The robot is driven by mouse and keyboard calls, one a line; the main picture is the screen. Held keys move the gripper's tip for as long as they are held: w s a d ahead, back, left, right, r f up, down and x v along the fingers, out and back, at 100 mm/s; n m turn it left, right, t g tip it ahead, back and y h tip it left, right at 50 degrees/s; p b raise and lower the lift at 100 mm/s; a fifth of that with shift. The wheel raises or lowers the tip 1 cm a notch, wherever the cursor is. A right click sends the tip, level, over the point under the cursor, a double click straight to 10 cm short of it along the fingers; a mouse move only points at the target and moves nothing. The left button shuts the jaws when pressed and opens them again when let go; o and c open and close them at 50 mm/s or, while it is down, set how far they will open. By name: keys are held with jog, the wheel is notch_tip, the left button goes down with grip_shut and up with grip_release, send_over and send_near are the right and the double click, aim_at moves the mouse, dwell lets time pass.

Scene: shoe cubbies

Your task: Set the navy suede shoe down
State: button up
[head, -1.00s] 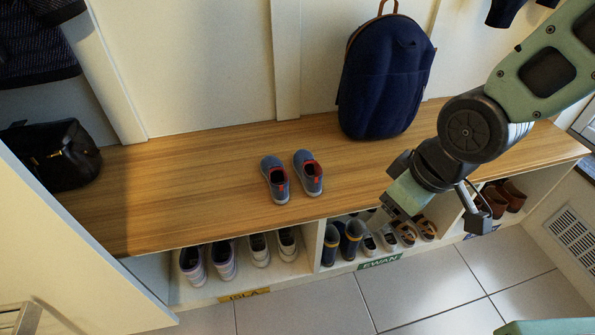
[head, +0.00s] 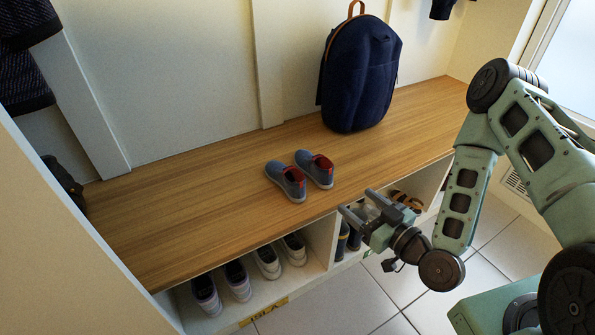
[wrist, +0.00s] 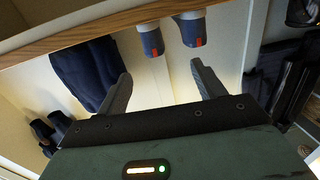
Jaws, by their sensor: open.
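Two blue-grey shoes with red lining and pale soles stand side by side on the wooden bench (head: 190,195): the left shoe (head: 287,181) and the right shoe (head: 316,170). I take these as the navy suede pair; the suede texture cannot be made out. In the wrist view, which is upside down, their heels with red tabs show as one shoe (wrist: 152,42) and the other (wrist: 192,30). My gripper (head: 355,203) is open and empty, in front of the bench's front edge, apart from the shoes and to their right. Its fingers (wrist: 163,82) are spread.
A navy backpack (head: 360,75) stands on the bench against the wall. Cubbies below hold grey and white shoes (head: 237,280), dark boots (head: 345,240) and sandals (head: 405,200). The bench left of the shoes is clear. A side panel (head: 75,220) stands at the left.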

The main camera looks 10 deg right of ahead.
jog(key=m+t+h, duration=0.1)
jog(key=b, duration=0.8)
send_near(318, 162)
jog(key=b+x, duration=0.2)
jog(key=b, duration=0.4)
jog(key=shift+f, duration=0.1)
jog(key=shift+w+a+b, duration=0.2)
jog(key=shift+w+b, duration=0.35)
jog(key=shift+b, duration=0.35)
jog(key=b+x, duration=0.2)
jog(key=x, duration=0.2)
jog(key=shift+w+f+b, duration=0.15)
jog(key=shift+w+b, duration=0.05)
jog(key=shift+b, duration=0.15)
jog(key=shift+w+a, duration=0.2)
jog(key=shift+w, duration=0.2)
jog(key=c, duration=1.2)
